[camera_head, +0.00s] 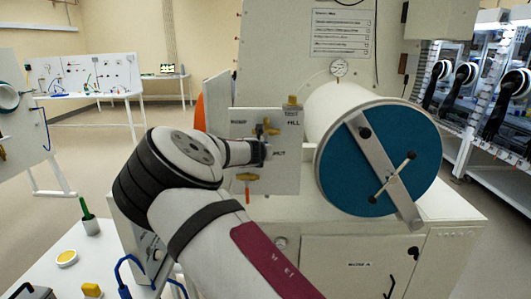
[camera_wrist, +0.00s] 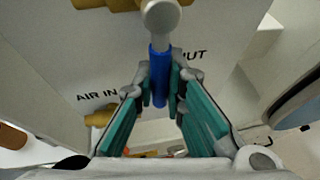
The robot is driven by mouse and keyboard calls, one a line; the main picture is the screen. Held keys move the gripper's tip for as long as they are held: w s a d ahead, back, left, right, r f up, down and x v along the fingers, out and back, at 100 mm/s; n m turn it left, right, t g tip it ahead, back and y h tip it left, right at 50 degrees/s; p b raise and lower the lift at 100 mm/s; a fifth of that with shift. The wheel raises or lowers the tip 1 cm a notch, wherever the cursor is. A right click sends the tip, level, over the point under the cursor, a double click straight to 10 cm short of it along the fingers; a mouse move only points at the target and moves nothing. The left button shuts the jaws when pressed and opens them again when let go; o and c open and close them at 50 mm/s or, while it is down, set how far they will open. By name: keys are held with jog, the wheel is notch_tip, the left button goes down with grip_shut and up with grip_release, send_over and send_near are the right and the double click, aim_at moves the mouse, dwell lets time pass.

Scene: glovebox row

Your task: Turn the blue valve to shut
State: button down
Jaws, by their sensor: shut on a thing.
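The blue valve's handle (camera_wrist: 160,75) hangs down from a pale round hub (camera_wrist: 161,17) in the wrist view, on a pale panel lettered "AIR IN" on the left and "UT" on the right, the rest of that word hidden. My gripper (camera_wrist: 161,84) is shut on the handle, with a teal-padded finger on each side of it. In the head view my gripper (camera_head: 262,152) reaches the valve panel (camera_head: 284,180) from the left and hides the blue handle.
Yellow fittings (camera_head: 270,128) and a yellow handle (camera_head: 246,177) sit on the panel near my gripper. A white chamber with a blue round door (camera_head: 345,175) and bar handle stands close on the right. A table with a yellow dish (camera_head: 66,258) is at lower left.

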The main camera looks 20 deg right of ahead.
jog(key=shift+f, duration=0.1)
jog(key=c, duration=1.6)
grip_release()
jog(key=shift+c, duration=0.2)
jog(key=v, duration=1.2)
